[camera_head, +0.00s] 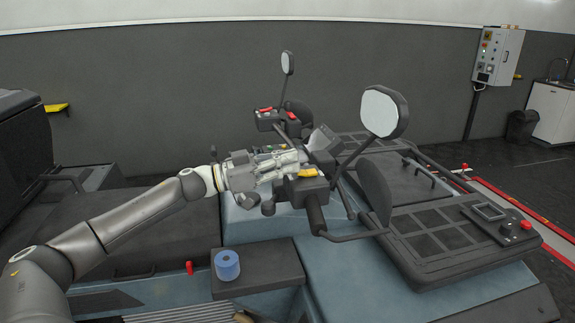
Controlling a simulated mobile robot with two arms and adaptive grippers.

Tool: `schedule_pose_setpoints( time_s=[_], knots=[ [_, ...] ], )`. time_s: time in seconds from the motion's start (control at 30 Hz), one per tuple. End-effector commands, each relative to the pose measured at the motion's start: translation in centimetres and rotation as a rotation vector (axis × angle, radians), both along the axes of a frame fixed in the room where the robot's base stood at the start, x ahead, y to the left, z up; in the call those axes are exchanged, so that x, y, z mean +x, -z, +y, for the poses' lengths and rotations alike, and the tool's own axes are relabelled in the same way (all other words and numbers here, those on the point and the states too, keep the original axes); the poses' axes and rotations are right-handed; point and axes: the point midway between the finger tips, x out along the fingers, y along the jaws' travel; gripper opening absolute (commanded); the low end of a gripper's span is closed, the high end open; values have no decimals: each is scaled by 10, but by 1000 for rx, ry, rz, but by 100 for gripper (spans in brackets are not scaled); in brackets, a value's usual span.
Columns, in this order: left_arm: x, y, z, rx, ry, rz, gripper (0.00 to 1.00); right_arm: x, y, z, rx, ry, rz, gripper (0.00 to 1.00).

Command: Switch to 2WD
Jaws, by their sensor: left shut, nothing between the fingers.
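The vehicle's handlebar (316,215) stands in the middle of the head view, with a mirror on each side. A dark control housing with a yellow part (306,173) sits at its near end. Another control housing with red switches (266,110) sits at the far end. My left gripper (299,160) is shut and empty, reaching in from the left. Its fingertips are at the near housing, just behind the yellow part; I cannot tell whether they touch it. The gripper hides part of the handlebar's middle. No 2WD marking is readable. My right gripper is not in view.
The near mirror (380,112) stands up right of my gripper. A blue tape roll (227,265) sits on a dark pad at the front. A panel with a red button (526,225) is at the right. A control cabinet (497,56) stands at the back right.

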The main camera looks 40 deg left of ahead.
Motion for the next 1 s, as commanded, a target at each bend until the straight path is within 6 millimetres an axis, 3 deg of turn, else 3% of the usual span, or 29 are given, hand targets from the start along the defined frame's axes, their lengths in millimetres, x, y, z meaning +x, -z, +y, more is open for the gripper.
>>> schedule_pose_setpoints(
  time_s=[0.37,0.7,0.77,1.0],
  knots=[
    [0,1,0,-1,0,-2,0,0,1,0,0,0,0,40],
    [-4,25,3,-105,3,-117,0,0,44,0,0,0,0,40],
    [-5,15,3,-105,3,-125,0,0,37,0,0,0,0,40],
    [-5,13,3,-101,3,-121,0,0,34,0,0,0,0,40]
  ],
)
